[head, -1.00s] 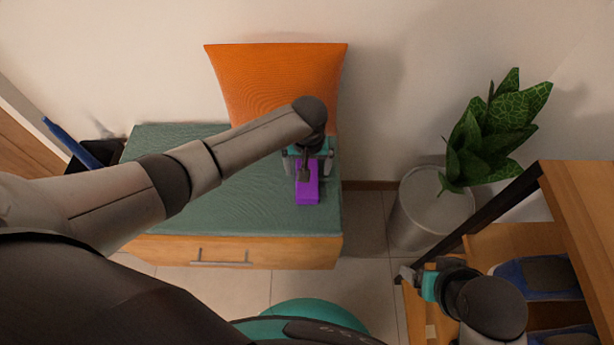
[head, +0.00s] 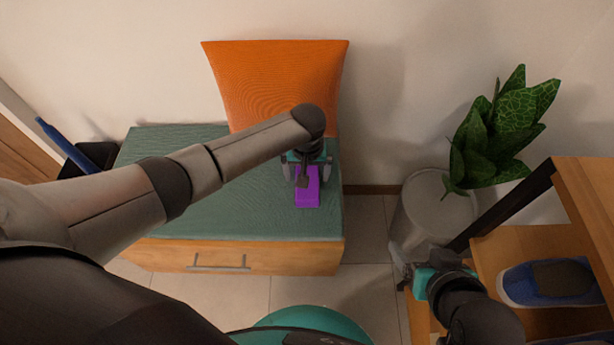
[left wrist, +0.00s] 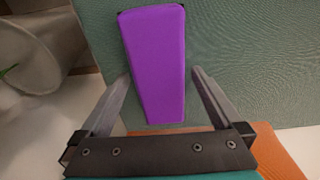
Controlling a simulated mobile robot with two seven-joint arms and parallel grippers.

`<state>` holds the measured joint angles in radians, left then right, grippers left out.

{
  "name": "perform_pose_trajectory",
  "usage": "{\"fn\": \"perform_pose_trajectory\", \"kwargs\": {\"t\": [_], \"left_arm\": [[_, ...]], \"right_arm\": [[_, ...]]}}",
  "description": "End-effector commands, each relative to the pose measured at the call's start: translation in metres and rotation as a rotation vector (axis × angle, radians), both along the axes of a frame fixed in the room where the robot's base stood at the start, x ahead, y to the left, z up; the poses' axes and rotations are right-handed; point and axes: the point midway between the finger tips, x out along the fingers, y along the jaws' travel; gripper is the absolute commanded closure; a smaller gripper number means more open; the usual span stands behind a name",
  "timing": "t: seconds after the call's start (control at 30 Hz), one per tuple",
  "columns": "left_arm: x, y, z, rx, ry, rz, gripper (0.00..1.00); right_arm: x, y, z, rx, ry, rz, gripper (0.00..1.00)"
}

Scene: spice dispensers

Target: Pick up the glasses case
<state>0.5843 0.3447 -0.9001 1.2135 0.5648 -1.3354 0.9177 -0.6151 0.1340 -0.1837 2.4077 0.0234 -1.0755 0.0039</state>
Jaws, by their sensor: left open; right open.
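The purple glasses case (head: 307,190) lies on the green cushioned top of the bench (head: 240,215), near its right end. In the left wrist view the case (left wrist: 155,65) is a long purple block, its near end reaching between the finger tips. My left gripper (head: 306,180) is over the case, with one finger on each side. In the left wrist view the left gripper (left wrist: 160,85) is open, with a gap between each finger and the case. My right gripper (head: 400,268) is open and empty at the lower right, beside the shelf.
An orange pillow (head: 275,85) leans on the wall behind the case. A plant (head: 500,125) in a grey pot (head: 430,215) stands right of the bench. A wooden shelf (head: 580,190) with a blue shoe (head: 545,284) is at the right. A dark bin (head: 90,158) stands at the left.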

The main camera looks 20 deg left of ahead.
Motion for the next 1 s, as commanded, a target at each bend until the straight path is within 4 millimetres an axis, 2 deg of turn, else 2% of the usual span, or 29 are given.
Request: {"fn": "perform_pose_trajectory", "kwargs": {"t": [0.07,0.17,0.83,1.0], "left_arm": [[0.0001,-0.0002,0.0003,0.000,0.000,0.000,0.00],[0.0001,-0.0002,0.0003,0.000,0.000,0.000,0.10],[0.0000,0.0000,0.0002,0.000,0.000,0.000,0.85],[0.0002,-0.0001,0.0004,0.000,0.000,0.000,0.87]], "right_arm": [[-0.0002,0.0000,-0.0001,0.000,0.001,0.000,0.24],[-0.0002,0.0000,-0.0001,0.000,0.001,0.000,0.24],[-0.0003,-0.0001,0.0000,0.000,0.002,0.000,0.24],[-0.0003,-0.0002,0.0000,0.000,0.002,0.000,0.24]]}}
